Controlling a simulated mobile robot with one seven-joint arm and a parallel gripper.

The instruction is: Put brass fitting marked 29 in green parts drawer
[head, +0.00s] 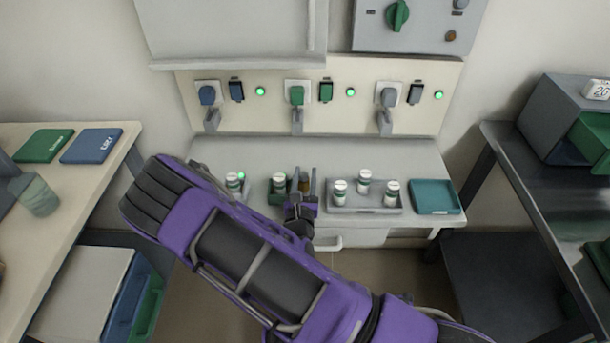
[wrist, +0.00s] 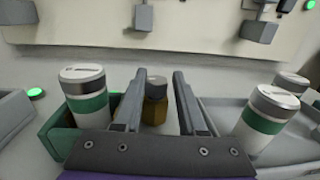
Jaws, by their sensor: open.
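A brass fitting (wrist: 154,108) with a grey top stands between the fingers of my gripper (wrist: 160,76) in the wrist view. The fingers are open on either side of it, with visible gaps. No number can be read on it. In the head view my gripper (head: 304,176) is over the bench under the sockets, and the brass fitting (head: 304,185) shows small between its fingers. A green drawer (head: 593,138) juts from the grey cabinet at the right. Another green drawer (head: 147,308) shows at lower left, beside a blue one. I cannot tell which is the parts drawer.
A green tray (wrist: 58,135) with a white-and-green jar (wrist: 88,95) is left of the fitting. A grey tray (head: 365,210) with 3 jars is to its right. A teal tray (head: 435,197) lies farther right. A panel with sockets (head: 320,95) rises behind.

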